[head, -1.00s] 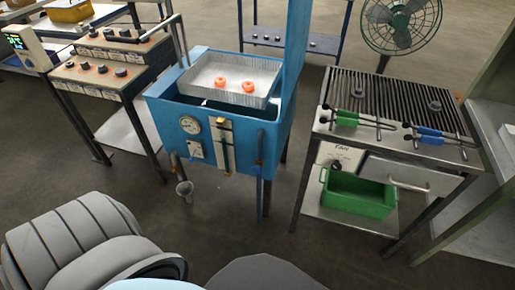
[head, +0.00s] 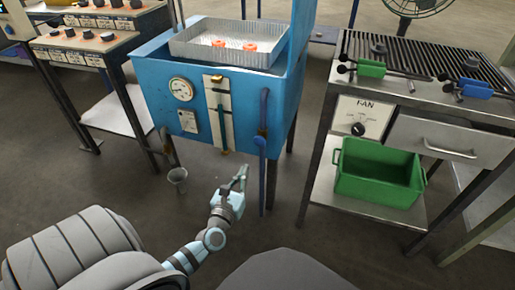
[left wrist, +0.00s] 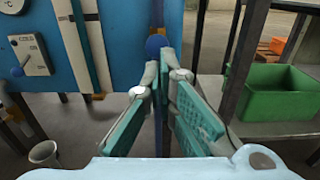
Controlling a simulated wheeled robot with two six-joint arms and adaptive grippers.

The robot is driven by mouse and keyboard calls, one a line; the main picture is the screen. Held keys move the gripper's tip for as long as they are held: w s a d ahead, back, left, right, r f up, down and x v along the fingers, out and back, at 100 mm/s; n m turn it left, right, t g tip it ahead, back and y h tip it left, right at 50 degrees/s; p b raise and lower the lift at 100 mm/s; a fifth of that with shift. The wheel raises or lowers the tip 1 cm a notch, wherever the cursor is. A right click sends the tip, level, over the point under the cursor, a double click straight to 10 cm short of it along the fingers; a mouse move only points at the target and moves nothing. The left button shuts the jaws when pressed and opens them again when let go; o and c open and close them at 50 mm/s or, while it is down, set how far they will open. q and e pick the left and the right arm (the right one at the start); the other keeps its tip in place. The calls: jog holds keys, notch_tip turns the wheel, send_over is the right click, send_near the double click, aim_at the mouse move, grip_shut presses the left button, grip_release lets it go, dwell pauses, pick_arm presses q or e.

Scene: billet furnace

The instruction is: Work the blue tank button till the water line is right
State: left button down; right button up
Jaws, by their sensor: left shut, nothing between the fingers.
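The blue tank (head: 150,90) stands ahead of me with a pale upright gauge strip (head: 219,125) on its front. I cannot read a water line on the strip. A round blue knob (left wrist: 156,45) shows in the left wrist view just beyond my left fingertips; the head view shows a blue knob (head: 262,141) on the tank's front right. My left gripper (head: 241,177) is shut and empty, below and in front of the tank's lower right. It also shows in the left wrist view (left wrist: 168,78). Whether it touches the knob, I cannot tell. My right gripper is out of view.
A round dial (head: 181,89) and a small switch plate (head: 188,121) sit on the tank's front. A metal tray (head: 190,48) with two orange rings rests on top. A grey cup (head: 177,177) is below left. A grill stand with a green bin (head: 375,180) is at right.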

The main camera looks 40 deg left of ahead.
pick_arm(q)
jog(key=b, duration=0.2)
send_near(257, 144)
notch_tip(257, 144, up, 3)
jog(key=w, duration=0.2)
jog(key=x, duration=0.2)
jog(key=b+x, duration=0.1)
jog(key=x, duration=0.1)
jog(key=shift+d, duration=0.35)
jog(key=shift+w+a, duration=0.2)
jog(key=shift+w, duration=0.45)
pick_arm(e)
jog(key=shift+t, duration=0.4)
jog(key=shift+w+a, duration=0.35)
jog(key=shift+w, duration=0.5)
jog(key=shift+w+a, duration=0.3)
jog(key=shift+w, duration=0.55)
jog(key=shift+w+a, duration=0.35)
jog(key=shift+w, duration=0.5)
pick_arm(q)
jog(key=shift+b+x, duration=0.65)
jog(key=shift+x, duration=0.2)
jog(key=shift+r, duration=0.15)
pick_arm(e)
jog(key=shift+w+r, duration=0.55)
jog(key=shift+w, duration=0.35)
